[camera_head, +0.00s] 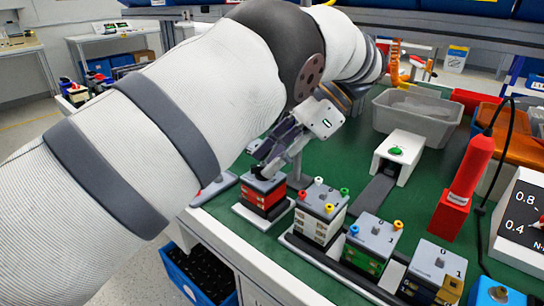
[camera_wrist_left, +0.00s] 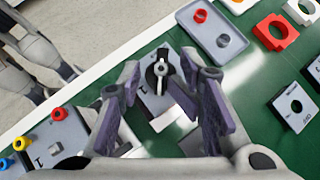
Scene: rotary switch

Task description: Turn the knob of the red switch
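The red switch (camera_head: 262,198) stands on a white base on the green table, with a grey top plate. In the left wrist view its grey top (camera_wrist_left: 148,103) shows with a black round knob (camera_wrist_left: 157,72) carrying a pale bar. My left gripper (camera_head: 266,166) is right above the red switch and points down, partly hiding the knob in the head view. In the left wrist view the gripper (camera_wrist_left: 160,82) has its purple-padded fingers apart, one on each side of the knob. Whether they touch the knob cannot be told. My right gripper is not in view.
A white switch box (camera_head: 319,212) with coloured posts stands just right of the red switch. A green-sided box (camera_head: 368,246) and a yellow-marked box (camera_head: 432,274) follow in a row. Behind are a white button box (camera_head: 398,158) and a grey bin (camera_head: 415,113).

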